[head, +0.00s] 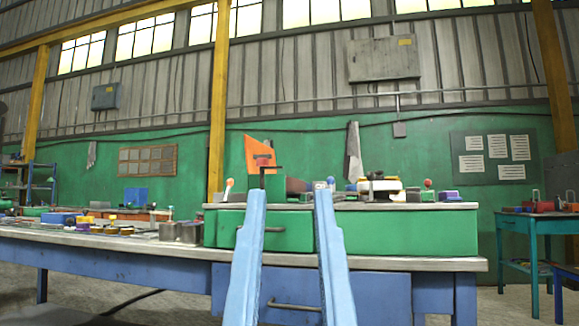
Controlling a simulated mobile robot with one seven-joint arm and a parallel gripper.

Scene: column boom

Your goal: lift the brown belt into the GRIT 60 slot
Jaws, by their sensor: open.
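My gripper (290,192) reaches forward from the bottom of the head view. Its two long pale blue fingers stand wide apart with nothing between them. Their tips overlap the green raised bench section in the picture; I cannot tell how far they are from it. A dark brown rounded thing (296,185) sits on the raised top, seen between the fingertips; I cannot tell whether it is the brown belt. A small pale label (320,185) shows by the right fingertip, its text too small to read. I cannot make out the GRIT 60 slot.
The long workbench (110,244) carries many small coloured items at the left. An orange plate (259,152) stands upright on the green raised section (390,232). Stacked items (380,186) and a purple block (449,196) lie to the right. A teal table (538,218) stands at the far right.

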